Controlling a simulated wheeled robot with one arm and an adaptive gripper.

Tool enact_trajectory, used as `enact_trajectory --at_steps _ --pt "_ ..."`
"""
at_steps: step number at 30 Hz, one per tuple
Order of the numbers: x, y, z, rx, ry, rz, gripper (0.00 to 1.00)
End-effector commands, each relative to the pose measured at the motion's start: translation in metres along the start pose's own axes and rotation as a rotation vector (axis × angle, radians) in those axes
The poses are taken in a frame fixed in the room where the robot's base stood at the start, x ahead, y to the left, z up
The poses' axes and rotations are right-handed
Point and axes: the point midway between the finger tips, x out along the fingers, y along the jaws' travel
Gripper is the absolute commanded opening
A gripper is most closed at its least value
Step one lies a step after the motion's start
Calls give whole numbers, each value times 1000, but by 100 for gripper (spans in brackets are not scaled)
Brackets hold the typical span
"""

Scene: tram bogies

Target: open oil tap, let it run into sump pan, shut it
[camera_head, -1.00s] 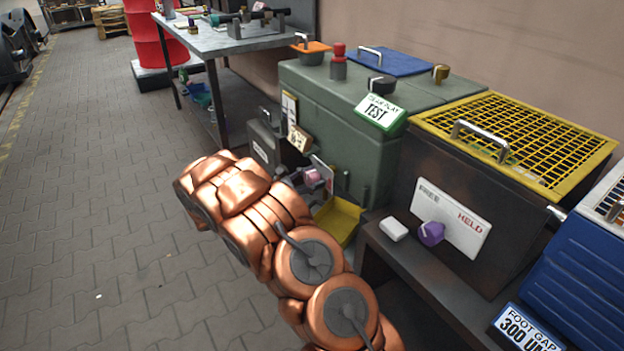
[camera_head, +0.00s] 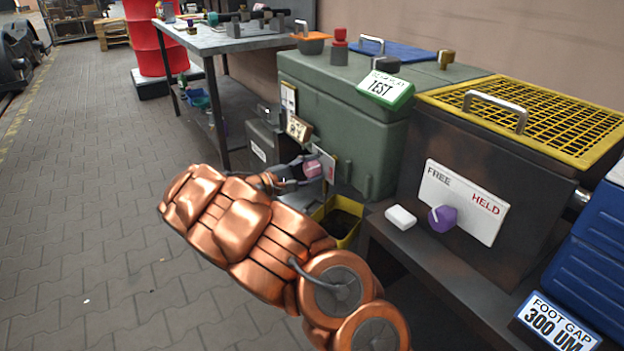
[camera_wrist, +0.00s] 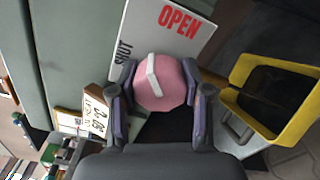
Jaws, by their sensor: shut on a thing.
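The oil tap's pink knob (camera_wrist: 160,84) with a white pointer bar sits in front of a white plate (camera_wrist: 168,30) marked OPEN and SHUT, on the green tank (camera_head: 345,115). The bar tilts slightly from upright in the wrist view, its upper end between the two words. My gripper (camera_wrist: 158,100) is shut on the knob, one finger on each side. In the head view the knob (camera_head: 313,169) is at the end of my copper arm. The yellow sump pan (camera_wrist: 244,70) stands below the plate with a dark inside; it also shows in the head view (camera_head: 350,241), partly behind my arm.
A brown cabinet with a yellow grid lid (camera_head: 530,105) stands right, with a purple knob (camera_head: 442,218) on a FREE/HELD plate. A white block (camera_head: 400,217) lies on the ledge beside it. A workbench (camera_head: 215,42) stands behind. The paved floor at left is clear.

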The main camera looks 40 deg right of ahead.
Motion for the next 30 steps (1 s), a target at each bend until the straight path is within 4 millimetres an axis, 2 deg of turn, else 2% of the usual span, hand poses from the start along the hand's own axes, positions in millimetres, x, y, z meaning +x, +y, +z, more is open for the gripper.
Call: enact_trajectory --at_steps 2,18,30 --pt "1 -6 -2 75 -2 1 13" --pt "1 -6 -2 540 0 -1 13" --pt "0 -3 -2 704 0 -3 13"
